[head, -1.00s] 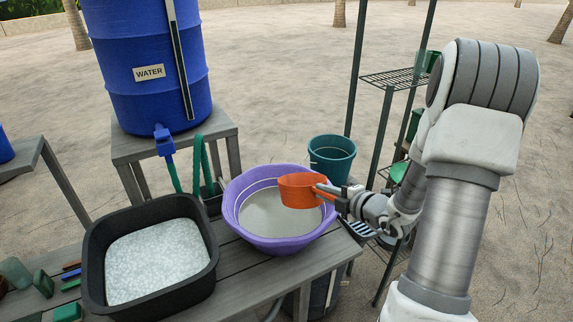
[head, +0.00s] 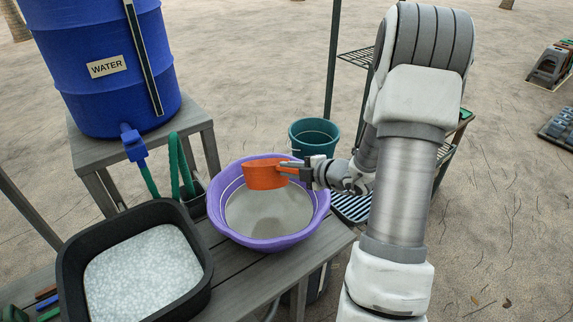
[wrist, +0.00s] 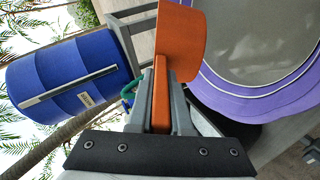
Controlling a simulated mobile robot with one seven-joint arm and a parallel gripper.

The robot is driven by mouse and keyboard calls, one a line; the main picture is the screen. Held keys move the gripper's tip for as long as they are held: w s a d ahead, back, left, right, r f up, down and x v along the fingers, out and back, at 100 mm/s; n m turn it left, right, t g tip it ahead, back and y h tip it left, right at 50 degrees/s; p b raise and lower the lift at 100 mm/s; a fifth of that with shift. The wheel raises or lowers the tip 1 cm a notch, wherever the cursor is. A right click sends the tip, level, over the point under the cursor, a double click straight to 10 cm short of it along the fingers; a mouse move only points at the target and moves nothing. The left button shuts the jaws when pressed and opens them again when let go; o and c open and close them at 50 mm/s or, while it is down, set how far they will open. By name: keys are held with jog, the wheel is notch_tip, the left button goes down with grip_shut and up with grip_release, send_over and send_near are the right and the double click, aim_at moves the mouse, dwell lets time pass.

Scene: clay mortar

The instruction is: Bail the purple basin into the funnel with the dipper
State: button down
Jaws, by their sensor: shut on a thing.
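The orange dipper (head: 264,177) is held by its handle in my gripper (head: 299,171), which is shut on it. The dipper hangs over the far part of the purple basin (head: 236,229), roughly upright; its inside is hidden. The basin stands on the grey bench and holds flat grey-beige slurry. In the wrist view the dipper (wrist: 180,45) rises from between the fingers (wrist: 160,105), beside the basin (wrist: 218,97). A teal, bucket-like vessel (head: 314,139) stands behind the basin; I cannot tell whether it is the funnel.
A black tub (head: 72,258) of white granules stands left of the basin on the bench (head: 250,282). A blue water barrel (head: 105,95) with tap and green hose stands behind it. A wire shelf (head: 356,57) is behind my arm. Sandy ground lies beyond.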

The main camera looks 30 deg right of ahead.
aim_at(286, 184)
jog(key=w+f+g, duration=0.1)
jog(key=f, duration=0.1)
jog(key=f+g+p, duration=0.1)
jog(key=f, duration=0.2)
jog(key=w+f+m+g+p, duration=0.1)
jog(key=f, duration=0.2)
jog(key=shift+w+d+f, duration=0.15)
jog(key=shift+w+d, duration=0.15)
notch_tip(286, 184, down, 10)
jog(key=s+a+n+t+b, duration=0.15)
jog(key=t+b, duration=0.25)
jog(key=b, duration=2.2)
jog(key=r+t, duration=0.1)
jog(key=r, duration=0.2)
jog(key=r+n+t+p, duration=0.1)
jog(key=r, duration=0.3)
jog(key=r+t, duration=0.1)
jog(key=r, duration=0.3)
jog(key=shift+s+a+n+p, duration=0.25)
jog(key=shift+s+n+p, duration=0.05)
jog(key=shift+n+p, duration=0.05)
jog(key=shift+s+r+n+t+y+b, duration=0.2)
jog(key=shift+r+t+b, duration=0.15)
jog(key=shift+r, duration=0.2)
jog(key=shift+s+r+n+t+y+b, duration=0.1)
jog(key=shift+r+n+t+y+b, duration=0.1)
jog(key=shift+r+t, duration=0.25)
jog(key=shift+r, duration=0.1)
